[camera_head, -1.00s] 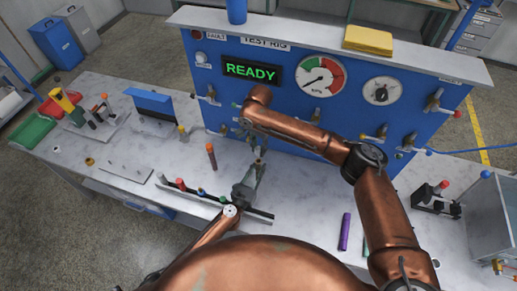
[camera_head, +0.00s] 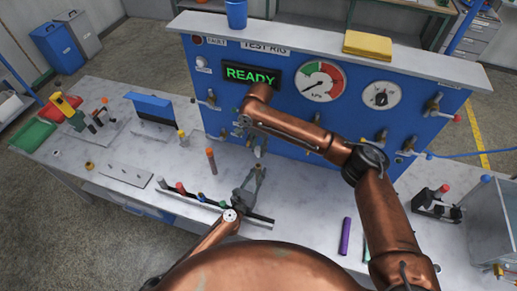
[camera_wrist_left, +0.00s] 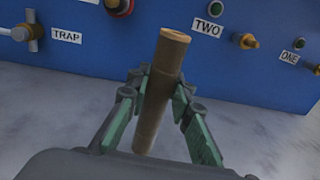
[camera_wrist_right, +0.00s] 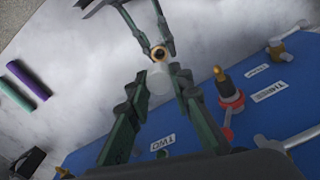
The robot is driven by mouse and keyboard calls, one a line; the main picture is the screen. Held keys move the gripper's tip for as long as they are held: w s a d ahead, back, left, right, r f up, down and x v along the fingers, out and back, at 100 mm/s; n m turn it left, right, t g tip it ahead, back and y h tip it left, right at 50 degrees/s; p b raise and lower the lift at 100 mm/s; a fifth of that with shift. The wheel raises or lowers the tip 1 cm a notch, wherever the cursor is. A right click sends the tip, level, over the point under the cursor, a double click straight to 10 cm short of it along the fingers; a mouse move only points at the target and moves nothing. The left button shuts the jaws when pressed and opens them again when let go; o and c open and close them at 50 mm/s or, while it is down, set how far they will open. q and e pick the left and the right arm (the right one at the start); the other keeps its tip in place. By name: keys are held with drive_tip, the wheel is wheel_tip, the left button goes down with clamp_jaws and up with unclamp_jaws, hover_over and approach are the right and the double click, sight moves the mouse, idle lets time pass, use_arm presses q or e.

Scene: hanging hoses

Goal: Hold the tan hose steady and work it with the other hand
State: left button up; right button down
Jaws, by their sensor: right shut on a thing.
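The tan hose (camera_wrist_left: 158,100) stands tilted in the left wrist view, its cut end uppermost. My left gripper (camera_wrist_left: 163,85) has one finger close on each side of it; I cannot tell whether they press on it. The hose's open end (camera_wrist_right: 158,53) shows as a tan ring with a dark hole in the right wrist view. My right gripper (camera_wrist_right: 159,76) is shut on a pale translucent piece (camera_wrist_right: 160,82), in line with that end. In the head view my left gripper (camera_head: 260,168) sits just below my right gripper (camera_head: 257,150), which partly hides the hose.
The blue test rig panel (camera_head: 290,115) with valves, gauge and READY display stands close behind. A dark rack with coloured pieces (camera_head: 190,193) lies at front left, an orange-topped rod (camera_head: 211,160) behind it. A purple tube (camera_head: 345,236) lies on the right.

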use_arm(q)
drive_tip(key=o, duration=0.5)
drive_tip(key=v, duration=1.2)
